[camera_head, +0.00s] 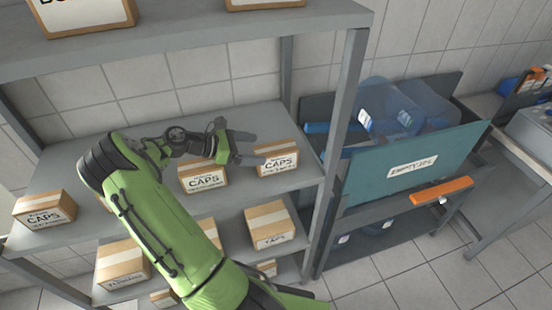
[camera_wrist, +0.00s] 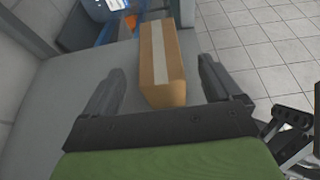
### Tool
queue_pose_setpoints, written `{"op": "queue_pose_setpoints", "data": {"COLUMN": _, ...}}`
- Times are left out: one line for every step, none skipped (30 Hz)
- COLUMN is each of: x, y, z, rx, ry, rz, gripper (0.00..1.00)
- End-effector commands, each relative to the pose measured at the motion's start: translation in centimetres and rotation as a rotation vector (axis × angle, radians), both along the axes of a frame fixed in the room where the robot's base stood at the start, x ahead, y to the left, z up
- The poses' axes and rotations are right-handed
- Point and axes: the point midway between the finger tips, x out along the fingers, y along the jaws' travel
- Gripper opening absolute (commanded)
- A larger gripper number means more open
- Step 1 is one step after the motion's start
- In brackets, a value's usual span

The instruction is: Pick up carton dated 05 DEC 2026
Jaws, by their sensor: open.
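Three cartons marked CAPS stand on the middle grey shelf (camera_head: 130,150) in the head view: a left one (camera_head: 45,209), a middle one (camera_head: 203,177) and a right one (camera_head: 277,158). The small print under CAPS is too small to read, so I cannot tell which is dated 05 DEC 2026. My gripper (camera_head: 246,147) is open, just left of the right carton and above the middle one. In the wrist view a taped brown carton (camera_wrist: 161,62) lies ahead, between the two spread fingers of my gripper (camera_wrist: 160,88). I cannot see that either finger touches it.
Lower shelves hold more cartons, one marked TAPS (camera_head: 269,226). The upper shelf (camera_head: 190,28) overhangs my arm and bears two cartons. A grey rack post (camera_head: 338,130) stands right of the right carton. Beyond it is a teal bin (camera_head: 410,170) with clear blue bottles.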

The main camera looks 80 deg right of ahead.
Motion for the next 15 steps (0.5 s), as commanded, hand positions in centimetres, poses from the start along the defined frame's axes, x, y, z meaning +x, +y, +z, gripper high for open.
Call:
{"op": "queue_pose_setpoints", "data": {"x": -0.8, "y": -0.4, "z": -0.2, "rx": 0.001, "ry": 0.001, "rz": -0.006, "gripper": 0.92}}
{"op": "queue_pose_setpoints", "data": {"x": -1.3, "y": -0.7, "z": -0.4, "rx": 0.002, "ry": 0.000, "rz": -0.006, "gripper": 0.92}}
{"op": "queue_pose_setpoints", "data": {"x": -1.9, "y": -1.1, "z": -0.7, "rx": 0.002, "ry": 0.000, "rz": -0.006, "gripper": 0.92}}
{"op": "queue_pose_setpoints", "data": {"x": -2.4, "y": -1.4, "z": -0.9, "rx": 0.002, "ry": 0.000, "rz": -0.007, "gripper": 0.92}}
{"op": "queue_pose_setpoints", "data": {"x": -2.8, "y": -1.7, "z": -1.1, "rx": 0.002, "ry": 0.001, "rz": -0.006, "gripper": 0.92}}
{"op": "queue_pose_setpoints", "data": {"x": -3.3, "y": -2.0, "z": -1.4, "rx": 0.002, "ry": 0.000, "rz": -0.006, "gripper": 0.92}}
{"op": "queue_pose_setpoints", "data": {"x": -3.6, "y": -2.2, "z": -1.5, "rx": 0.001, "ry": 0.001, "rz": -0.004, "gripper": 0.92}}
{"op": "queue_pose_setpoints", "data": {"x": -3.7, "y": -2.3, "z": -1.6, "rx": 0.001, "ry": 0.001, "rz": -0.003, "gripper": 0.92}}
{"op": "queue_pose_setpoints", "data": {"x": -3.9, "y": -2.4, "z": -1.7, "rx": 0.001, "ry": -0.001, "rz": -0.003, "gripper": 0.92}}
{"op": "queue_pose_setpoints", "data": {"x": -3.9, "y": -2.4, "z": -1.7, "rx": 0.001, "ry": -0.001, "rz": -0.003, "gripper": 0.92}}
{"op": "queue_pose_setpoints", "data": {"x": -3.9, "y": -2.4, "z": -1.7, "rx": 0.000, "ry": 0.000, "rz": -0.002, "gripper": 0.92}}
{"op": "queue_pose_setpoints", "data": {"x": -3.9, "y": -2.4, "z": -1.7, "rx": 0.000, "ry": 0.000, "rz": -0.001, "gripper": 0.92}}
{"op": "queue_pose_setpoints", "data": {"x": -3.9, "y": -2.4, "z": -1.7, "rx": 0.000, "ry": 0.000, "rz": -0.001, "gripper": 0.92}}
{"op": "queue_pose_setpoints", "data": {"x": -3.9, "y": -2.4, "z": -1.7, "rx": 0.000, "ry": 0.000, "rz": -0.001, "gripper": 0.92}}
{"op": "queue_pose_setpoints", "data": {"x": -3.9, "y": -2.4, "z": -1.7, "rx": 0.000, "ry": 0.000, "rz": -0.001, "gripper": 0.90}}
